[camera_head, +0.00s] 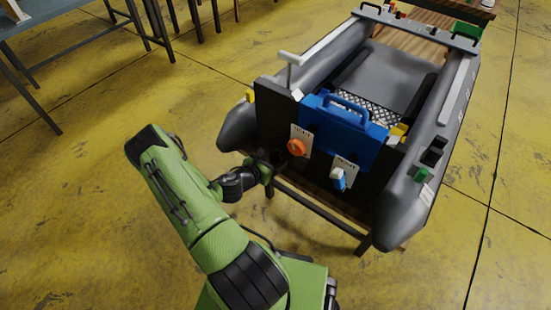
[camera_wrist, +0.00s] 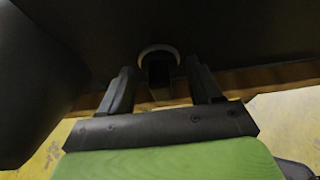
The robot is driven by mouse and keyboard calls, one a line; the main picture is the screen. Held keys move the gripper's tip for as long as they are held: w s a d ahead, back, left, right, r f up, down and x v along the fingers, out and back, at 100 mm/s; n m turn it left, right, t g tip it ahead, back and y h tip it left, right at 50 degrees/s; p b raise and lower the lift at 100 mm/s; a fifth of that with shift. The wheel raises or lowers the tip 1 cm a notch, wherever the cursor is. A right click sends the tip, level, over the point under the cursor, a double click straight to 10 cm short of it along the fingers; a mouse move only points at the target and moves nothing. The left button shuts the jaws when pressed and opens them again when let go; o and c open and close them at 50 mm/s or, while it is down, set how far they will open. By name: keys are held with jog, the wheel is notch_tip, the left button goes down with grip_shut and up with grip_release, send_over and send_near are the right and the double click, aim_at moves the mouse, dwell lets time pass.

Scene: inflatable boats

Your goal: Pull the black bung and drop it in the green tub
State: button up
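In the wrist view, a black bung (camera_wrist: 158,70) sits inside a pale ring on the dark face of the boat's transom. My gripper (camera_wrist: 161,72) is open, with one finger on each side of the bung and a visible gap to each. In the head view, my gripper (camera_head: 268,166) is low at the left part of the transom, and the bung is hidden there. A green box-like thing (camera_head: 467,31) at the far right end of the boat may be the green tub; its inside is too small to make out.
The grey inflatable boat (camera_head: 400,75) rests on a wooden stand. Its transom carries an orange round knob (camera_head: 296,147), a blue-and-white fitting (camera_head: 339,179) and a blue handled box (camera_head: 345,130). A small green piece (camera_head: 421,174) sits on the right tube. Tables stand at upper left.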

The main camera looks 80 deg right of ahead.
jog(key=c, duration=0.9)
jog(key=o, duration=1.4)
jog(key=p+v, duration=0.4)
jog(key=v, duration=1.1)
jog(key=shift+w+a, duration=0.2)
jog(key=shift+a, duration=0.1)
jog(key=shift+r, duration=0.2)
jog(key=w+a+r+m+t+y+p, duration=0.25)
jog(key=w+a+r+m+y, duration=0.2)
jog(key=a+r+m, duration=0.35)
jog(key=w+a+r+m+t+y+p, duration=0.2)
jog(key=w+a+r+m+y+p, duration=0.25)
jog(key=r, duration=0.65)
jog(key=s+a+r+t+y+p, duration=0.1)
jog(key=s+a+r+t, duration=0.1)
jog(key=a+r, duration=0.6)
jog(key=s+a+r+t+y+p, duration=0.1)
jog(key=a+r+t, duration=0.3)
jog(key=a+r, duration=0.4)
notch_tip(320, 180, up, 3)
jog(key=shift+s+f+m+y+p, duration=0.1)
jog(key=shift+s+m+y+p, duration=0.3)
jog(key=shift+s+y, duration=0.4)
